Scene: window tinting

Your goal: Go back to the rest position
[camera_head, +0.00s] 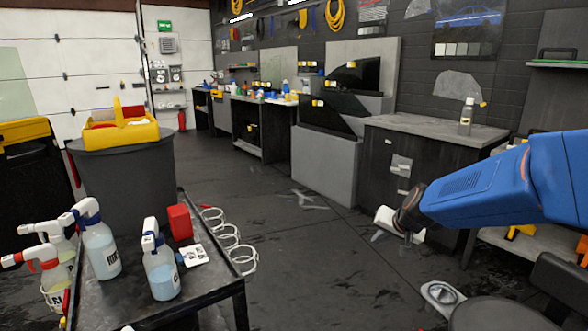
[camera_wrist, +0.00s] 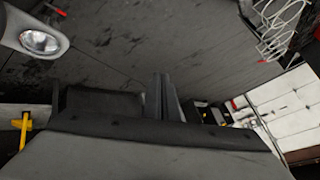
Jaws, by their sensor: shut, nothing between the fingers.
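My blue arm reaches in from the right edge of the head view and ends above the open floor, in front of the grey cabinet. My gripper (camera_wrist: 164,82) shows in the wrist view, with its two dark fingers close together and nothing between them. Its fingertips are hard to make out in the head view, where a dark wrist joint and a pale part mark the arm's end. The gripper is touching nothing that I can see.
A black cart (camera_head: 205,284) with several spray bottles (camera_head: 101,250) and a red block (camera_head: 180,222) stands at the left. Behind it is a dark bin (camera_head: 122,185) with a yellow caddy (camera_head: 118,133). A grey-topped cabinet (camera_head: 430,130) holds one bottle (camera_head: 467,116).

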